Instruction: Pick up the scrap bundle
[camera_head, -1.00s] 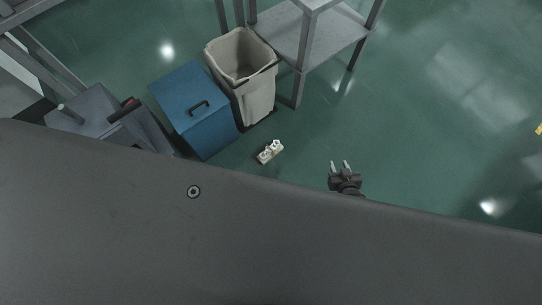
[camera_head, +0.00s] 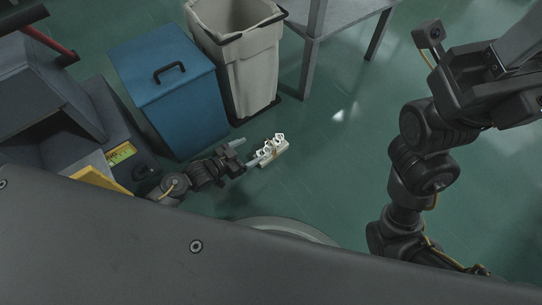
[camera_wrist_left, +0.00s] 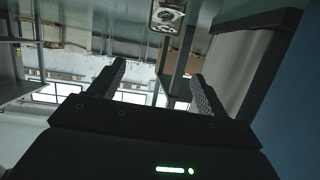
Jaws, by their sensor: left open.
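The scrap bundle (camera_head: 273,151) is a small pale bundle with ring-like pieces, lying on the green floor in front of the beige bin. In the left wrist view both spread fingers (camera_wrist_left: 158,70) show. My right arm stands at the right; its gripper's fingers are not visible.
A blue lidded box (camera_head: 170,90) and a beige open bin (camera_head: 250,75) stand just behind the left gripper. A grey table (camera_head: 340,14) is at the back. Grey equipment (camera_head: 50,100) is at the left. Green floor is clear right of the bundle.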

